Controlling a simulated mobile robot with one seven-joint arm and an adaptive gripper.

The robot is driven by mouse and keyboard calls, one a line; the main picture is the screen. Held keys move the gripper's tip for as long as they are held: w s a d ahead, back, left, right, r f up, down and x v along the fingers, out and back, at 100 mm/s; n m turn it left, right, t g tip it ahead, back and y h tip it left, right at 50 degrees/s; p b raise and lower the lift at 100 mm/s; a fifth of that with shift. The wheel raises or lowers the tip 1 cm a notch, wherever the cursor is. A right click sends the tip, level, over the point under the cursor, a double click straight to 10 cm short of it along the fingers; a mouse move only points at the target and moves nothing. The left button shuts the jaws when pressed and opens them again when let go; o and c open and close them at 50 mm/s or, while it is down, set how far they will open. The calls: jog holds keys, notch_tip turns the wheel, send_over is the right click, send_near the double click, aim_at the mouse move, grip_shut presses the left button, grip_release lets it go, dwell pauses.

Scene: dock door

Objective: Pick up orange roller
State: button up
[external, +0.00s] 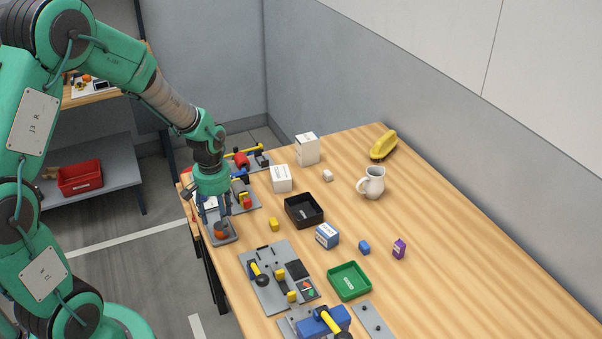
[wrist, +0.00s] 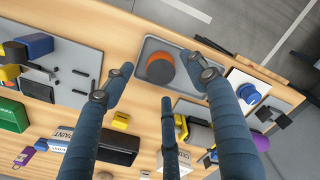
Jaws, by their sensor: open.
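The orange roller (external: 221,231) is a short round piece with an orange face and a dark side. It sits on a small grey tray (external: 229,240) near the table's left edge. My gripper (external: 218,218) points down just above it. In the wrist view the orange roller (wrist: 160,69) lies on the grey tray (wrist: 145,50), between and beyond the spread blue fingers of my gripper (wrist: 158,82). The gripper is open and holds nothing. I cannot tell whether any finger touches the roller.
A black bin (external: 304,211), a yellow block (external: 274,224) and a grey fixture board (external: 262,285) stand nearby. More fixtures (external: 243,194) lie behind my gripper. A green bin (external: 349,282) and a white jug (external: 372,184) are farther right.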

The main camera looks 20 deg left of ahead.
aim_at(220, 224)
jog(key=shift+f+b, duration=0.35)
jog(key=shift+f, duration=1.25)
jog(key=c, duration=1.3)
